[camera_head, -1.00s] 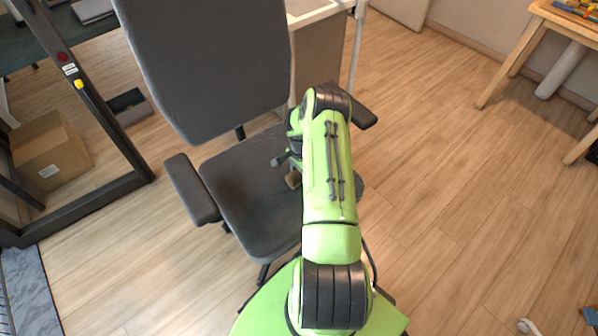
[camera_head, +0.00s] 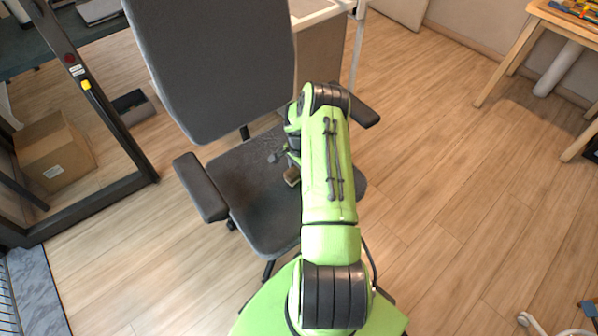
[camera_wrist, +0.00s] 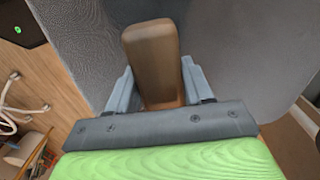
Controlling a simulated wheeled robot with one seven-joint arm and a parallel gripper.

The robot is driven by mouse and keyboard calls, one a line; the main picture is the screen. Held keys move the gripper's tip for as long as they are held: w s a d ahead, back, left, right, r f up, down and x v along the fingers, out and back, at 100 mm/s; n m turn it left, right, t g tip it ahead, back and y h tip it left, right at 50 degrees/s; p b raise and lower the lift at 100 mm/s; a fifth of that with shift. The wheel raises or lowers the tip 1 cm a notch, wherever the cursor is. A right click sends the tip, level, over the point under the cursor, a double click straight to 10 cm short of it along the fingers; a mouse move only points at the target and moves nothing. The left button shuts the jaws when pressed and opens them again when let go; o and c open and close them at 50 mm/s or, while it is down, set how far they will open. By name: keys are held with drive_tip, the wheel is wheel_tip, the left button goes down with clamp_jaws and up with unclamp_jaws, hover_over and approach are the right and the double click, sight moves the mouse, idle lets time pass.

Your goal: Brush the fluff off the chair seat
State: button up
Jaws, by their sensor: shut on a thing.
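The dark grey chair seat (camera_head: 245,193) is partly covered by my green arm in the head view. It also shows in the wrist view (camera_wrist: 240,50). My gripper (camera_wrist: 155,88) is shut on a brown wooden brush (camera_wrist: 151,50), which stands out between the two grey fingers over the chair. In the head view only a small brown part of the brush (camera_head: 292,177) shows beside my arm, over the seat. Its bristles are hidden, so I cannot tell whether they touch the seat. I cannot make out separate fluff on the visible part of the seat.
The chair has a tall backrest (camera_head: 215,65), a left armrest (camera_head: 200,188) and a right armrest (camera_head: 364,112). A black frame (camera_head: 90,95) and a cardboard box (camera_head: 55,152) stand at left. A wooden table (camera_head: 560,25) is at upper right.

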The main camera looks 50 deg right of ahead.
drive_tip(key=shift+r+p, duration=1.2)
drive_tip(key=shift+r, duration=1.25)
